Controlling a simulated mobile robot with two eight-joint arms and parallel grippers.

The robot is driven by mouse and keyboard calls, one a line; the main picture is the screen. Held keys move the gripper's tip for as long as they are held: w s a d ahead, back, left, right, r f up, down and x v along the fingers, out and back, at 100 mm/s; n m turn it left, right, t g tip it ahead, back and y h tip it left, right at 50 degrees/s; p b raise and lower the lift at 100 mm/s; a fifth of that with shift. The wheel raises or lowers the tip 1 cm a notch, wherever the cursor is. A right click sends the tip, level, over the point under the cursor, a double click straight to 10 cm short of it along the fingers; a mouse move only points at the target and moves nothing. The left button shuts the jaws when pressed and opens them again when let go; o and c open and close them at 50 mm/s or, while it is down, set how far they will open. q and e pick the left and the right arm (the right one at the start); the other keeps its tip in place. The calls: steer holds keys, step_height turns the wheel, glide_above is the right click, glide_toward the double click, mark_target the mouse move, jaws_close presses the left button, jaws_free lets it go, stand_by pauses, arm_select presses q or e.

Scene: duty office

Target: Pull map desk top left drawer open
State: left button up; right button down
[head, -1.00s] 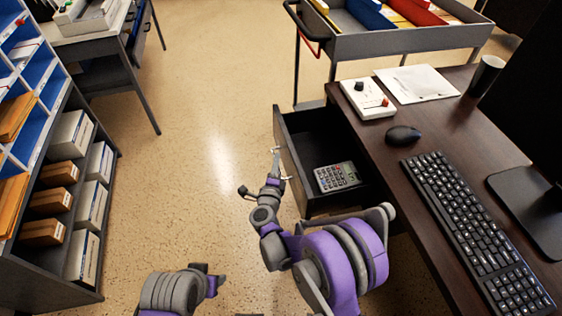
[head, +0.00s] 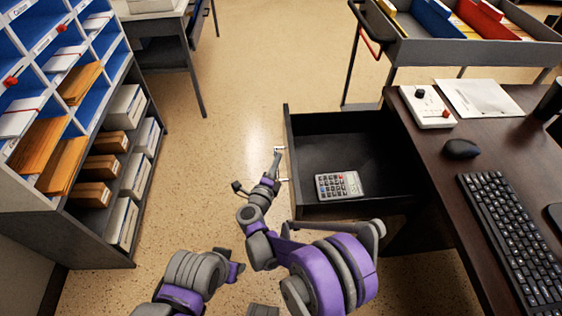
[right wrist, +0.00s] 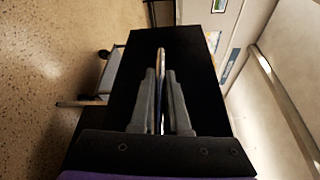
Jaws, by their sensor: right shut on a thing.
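The map desk (head: 425,150) has a dark wood top, and its dark drawer (head: 385,150) stands well out to the left, open. A calculator (head: 339,185) lies inside the drawer near its front. My right gripper (head: 277,160) is at the drawer's front face, shut on the pale bar handle (head: 280,149). In the right wrist view the two fingers (right wrist: 161,100) close around the handle (right wrist: 161,62), with the dark drawer front (right wrist: 205,75) behind. My left arm shows at the bottom of the head view, but its gripper fingers cannot be made out.
A pigeonhole shelf (head: 70,215) with envelopes and boxes stands at the left. A trolley (head: 445,50) with folders stands behind the desk. A control box (head: 427,107), mouse (head: 461,149) and keyboard (head: 515,240) lie on the desk. Floor between shelf and drawer is clear.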

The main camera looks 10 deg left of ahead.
steer(key=c, duration=0.9)
jaws_free()
